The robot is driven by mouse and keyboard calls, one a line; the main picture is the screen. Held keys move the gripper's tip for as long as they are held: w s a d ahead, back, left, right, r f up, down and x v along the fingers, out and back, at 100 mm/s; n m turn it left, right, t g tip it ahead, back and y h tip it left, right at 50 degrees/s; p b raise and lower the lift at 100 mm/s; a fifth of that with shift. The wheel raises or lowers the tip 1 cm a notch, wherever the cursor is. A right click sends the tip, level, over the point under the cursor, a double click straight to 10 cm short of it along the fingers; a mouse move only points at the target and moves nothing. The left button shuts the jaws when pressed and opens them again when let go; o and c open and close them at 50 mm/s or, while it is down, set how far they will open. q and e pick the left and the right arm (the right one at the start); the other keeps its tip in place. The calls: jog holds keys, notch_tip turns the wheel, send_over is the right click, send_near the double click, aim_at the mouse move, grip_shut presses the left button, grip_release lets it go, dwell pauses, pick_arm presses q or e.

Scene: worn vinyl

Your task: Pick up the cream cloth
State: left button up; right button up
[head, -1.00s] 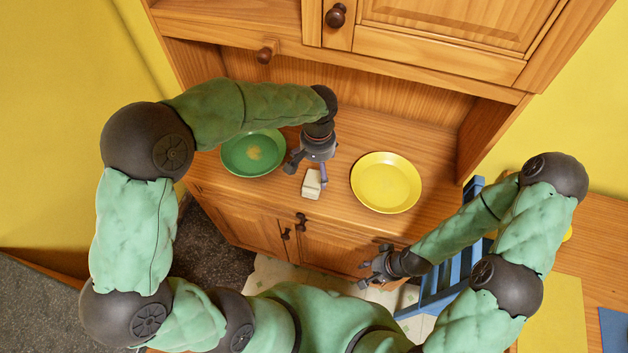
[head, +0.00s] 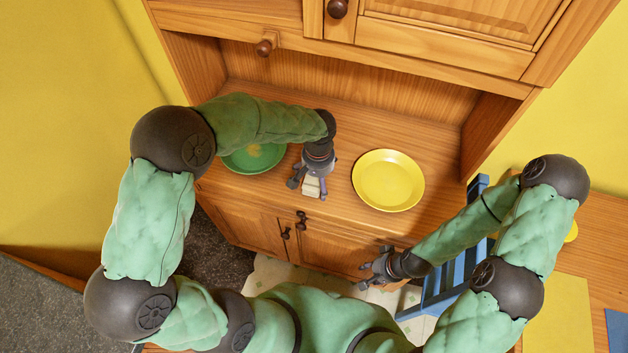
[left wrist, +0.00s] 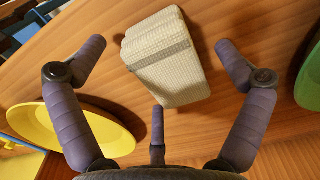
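The cream cloth (head: 311,187) is a small folded bundle with a grey band, lying on the wooden counter between two plates. It also shows in the left wrist view (left wrist: 168,62). My left gripper (head: 310,184) is right above the cloth, pointing down and partly hiding it in the head view. In the left wrist view its fingers (left wrist: 160,55) are spread wide on either side of the cloth, apart from it. My right gripper (head: 372,272) is away in front of the cabinet, empty, with fingers apart.
A green plate (head: 248,160) lies left of the cloth and a yellow plate (head: 388,181) lies right of it. The upper cabinet (head: 440,40) overhangs the counter's back. A blue chair (head: 440,290) stands at the lower right, by a table.

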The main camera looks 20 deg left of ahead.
pick_arm(q)
jog(key=c, duration=1)
jog(key=shift+r, duration=0.5)
notch_tip(320, 180, up, 2)
jog(key=shift+r+p, duration=0.15)
jog(key=shift+p, duration=0.4)
jog(key=s+r+p, duration=0.2)
jog(key=s+r, duration=0.7)
jog(key=s, duration=0.5)
jog(key=shift+a+r+p, duration=0.3)
jog(key=shift+r+p, duration=0.05)
jog(key=shift+p, duration=0.05)
